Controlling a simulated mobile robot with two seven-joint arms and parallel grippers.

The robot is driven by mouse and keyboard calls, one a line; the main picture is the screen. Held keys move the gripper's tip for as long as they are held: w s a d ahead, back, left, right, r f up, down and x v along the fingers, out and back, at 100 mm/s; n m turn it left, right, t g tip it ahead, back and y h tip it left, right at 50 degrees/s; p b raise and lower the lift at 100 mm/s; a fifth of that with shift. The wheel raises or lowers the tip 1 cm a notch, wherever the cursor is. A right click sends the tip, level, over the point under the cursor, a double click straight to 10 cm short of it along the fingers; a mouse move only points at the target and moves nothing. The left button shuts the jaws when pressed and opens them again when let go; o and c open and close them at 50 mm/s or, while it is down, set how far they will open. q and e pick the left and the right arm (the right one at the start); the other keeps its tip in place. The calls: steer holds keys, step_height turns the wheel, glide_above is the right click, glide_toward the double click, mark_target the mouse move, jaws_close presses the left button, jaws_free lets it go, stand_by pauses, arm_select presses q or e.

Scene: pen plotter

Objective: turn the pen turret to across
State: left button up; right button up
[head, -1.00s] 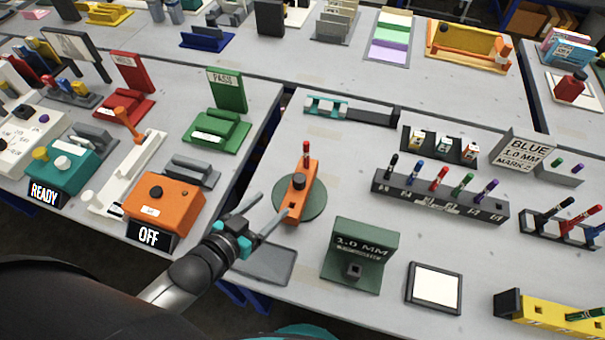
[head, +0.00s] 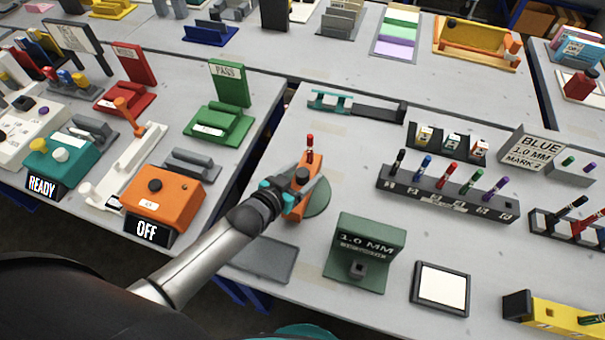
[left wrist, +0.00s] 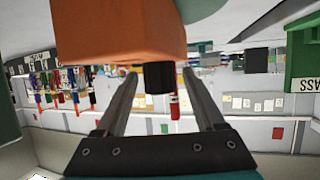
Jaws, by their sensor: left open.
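The pen turret is an orange bar (head: 311,164) on a round green base (head: 319,202). A red pen (head: 309,147) stands at its far end. The bar points away from the front edge, leaning slightly right. My left gripper (head: 310,180) is open over the turret and hides much of the bar. In the left wrist view the orange bar (left wrist: 118,35) fills the top middle. Its black knob (left wrist: 158,78) shows between the two open fingers, with a gap on each side. The red pen (left wrist: 174,105) shows beyond. My right gripper is not in view.
A green 1.0 MM stand (head: 367,250) is right of the turret, near the front. A grey tray (head: 262,258) lies in front of it. A marker rack (head: 445,195) stands to the right. An orange OFF box (head: 163,198) is at the left.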

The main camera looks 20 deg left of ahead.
arm_select(q)
steer(key=shift+w, duration=0.1)
steer(key=shift+c, duration=0.4)
jaws_close()
stand_by(1.0)
